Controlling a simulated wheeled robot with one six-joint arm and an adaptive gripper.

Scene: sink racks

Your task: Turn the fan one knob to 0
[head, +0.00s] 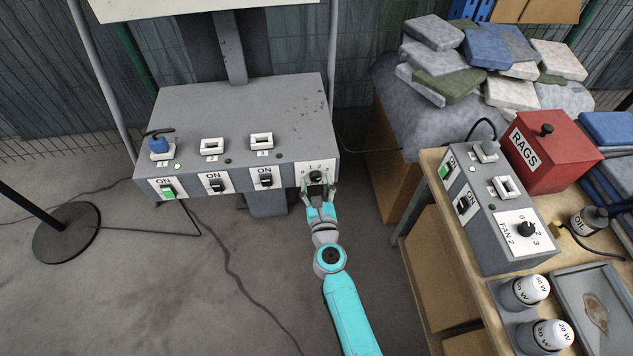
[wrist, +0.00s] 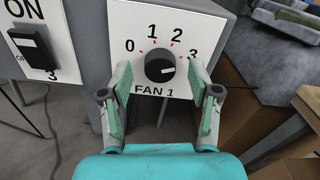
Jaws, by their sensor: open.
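The fan one knob (wrist: 160,67) is a round black dial on a white plate (wrist: 135,25) marked 0, 1, 2, 3 and FAN 1. Its pale mark lies on the right side, nearest the 3 and well away from the 0. In the head view the knob (head: 316,176) is at the right end of the grey box's front. My gripper (head: 318,188) is open in front of the plate. In the wrist view my gripper (wrist: 161,78) has one finger on each side of the knob, with gaps visible. Whether the fingertips touch the plate is unclear.
The grey box (head: 250,105) also carries several ON switches, the nearest being a black switch (wrist: 35,47) left of the plate. A second box with the FAN 2 knob (head: 525,229) stands on the bench at right. Open floor lies below the grey box.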

